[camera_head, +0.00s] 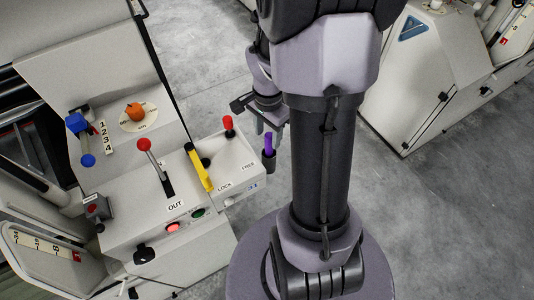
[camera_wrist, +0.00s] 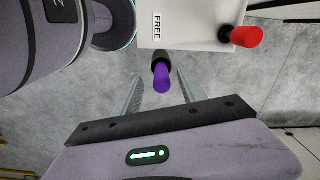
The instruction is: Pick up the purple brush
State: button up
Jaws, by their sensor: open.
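The purple brush (camera_head: 268,143) stands upright in a small dark holder (camera_head: 269,161) at the right edge of the white control panel. In the wrist view the brush (camera_wrist: 162,80) points toward the camera out of its dark holder (camera_wrist: 160,57). My gripper (camera_head: 269,127) is just above and behind the brush in the head view. In the wrist view its two grey fingers (camera_wrist: 160,78) are spread apart, one to each side of the brush, with gaps. Nothing is held. I cannot tell how far the fingertips reach along the brush.
On the white panel (camera_head: 130,232) stand a red-knobbed lever (camera_head: 228,124) close to the holder, a yellow lever (camera_head: 199,167), another red-knobbed lever (camera_head: 145,146) and an orange knob (camera_head: 135,112). A white cabinet (camera_head: 435,80) stands right. Grey floor lies open between.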

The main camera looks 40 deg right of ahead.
aim_at(269, 144)
jog(key=f+b, duration=0.1)
jog(key=f, duration=0.1)
jog(key=f+b, duration=0.1)
jog(key=f, duration=0.1)
jog(key=f+b, duration=0.1)
jog(key=f, duration=0.1)
jog(key=shift+d+f, duration=0.1)
jog(key=shift+d, duration=0.3)
jog(key=shift+w, duration=0.1)
grip_shut()
